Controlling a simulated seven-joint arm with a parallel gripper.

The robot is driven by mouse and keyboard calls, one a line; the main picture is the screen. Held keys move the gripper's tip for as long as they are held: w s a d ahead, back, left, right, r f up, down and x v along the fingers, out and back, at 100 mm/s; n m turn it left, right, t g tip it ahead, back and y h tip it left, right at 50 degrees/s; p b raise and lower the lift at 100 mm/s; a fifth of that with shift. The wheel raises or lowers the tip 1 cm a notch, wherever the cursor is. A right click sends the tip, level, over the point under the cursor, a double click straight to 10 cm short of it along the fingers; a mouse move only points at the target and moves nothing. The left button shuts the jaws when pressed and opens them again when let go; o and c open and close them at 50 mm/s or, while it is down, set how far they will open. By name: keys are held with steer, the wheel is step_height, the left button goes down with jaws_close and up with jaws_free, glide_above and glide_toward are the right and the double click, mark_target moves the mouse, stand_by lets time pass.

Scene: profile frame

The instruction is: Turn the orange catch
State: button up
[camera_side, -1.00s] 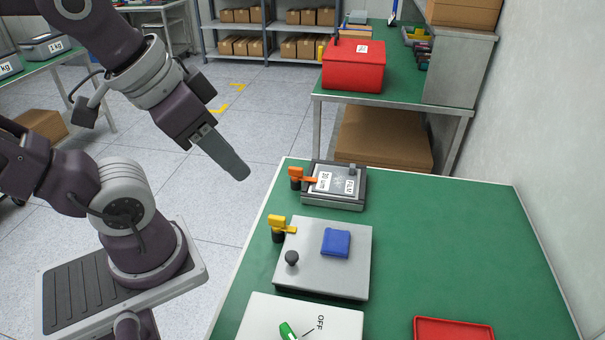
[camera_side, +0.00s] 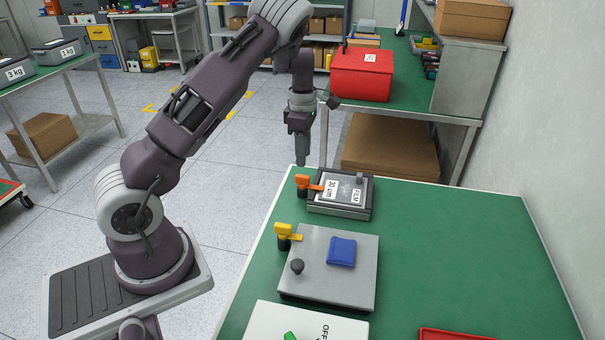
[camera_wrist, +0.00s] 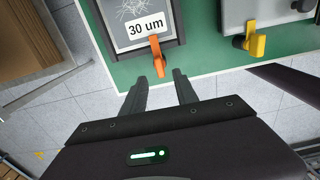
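The orange catch (camera_side: 303,184) stands on a dark post at the left edge of a grey frame (camera_side: 341,205) with a "30 um" label, at the far left corner of the green table. Its arm reaches over the frame's edge. My gripper (camera_side: 302,160) points down just above and behind the catch in the side view. In the wrist view the catch (camera_wrist: 157,56) lies ahead of my gripper (camera_wrist: 160,80), in line with the gap between the two fingers. The fingers are apart with nothing between them, and I see no contact with the catch.
A yellow catch (camera_side: 286,232) sits on a grey plate (camera_side: 320,285) with a black knob and a blue block (camera_side: 341,251). A white panel marked "OFF" (camera_side: 300,325) is nearest. A red tray (camera_side: 455,335) lies in front. The table's right side is clear.

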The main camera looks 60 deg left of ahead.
mark_target(302, 176)
step_height(302, 176, down, 8)
steer(key=shift+a+r, duration=0.15)
steer(key=shift+r, duration=0.1)
jaws_close()
